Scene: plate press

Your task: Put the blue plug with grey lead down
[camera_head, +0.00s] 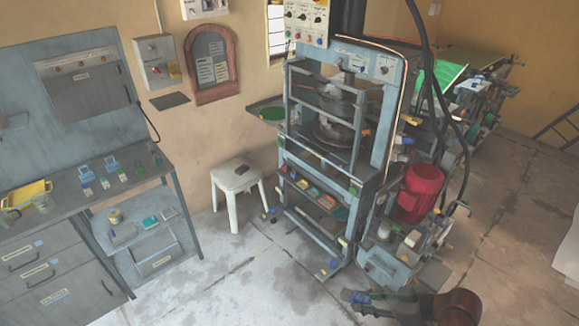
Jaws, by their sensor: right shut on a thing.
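My right gripper (356,302) is low in the head view, right of the middle near the bottom edge, with its arm coming in from the right. It is shut on the blue plug (362,298), a small blue piece between its dark fingers. The gripper and plug show against the grey concrete floor in front of the press; I cannot tell their height above it. The grey lead cannot be made out. My left gripper is not in view.
The blue plate press (303,206) stands behind the gripper, with a red motor (421,193) at its right. A white stool (236,180) stands left of it. A workbench (74,207) with small items is at the left. The floor (235,290) left of the gripper is clear.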

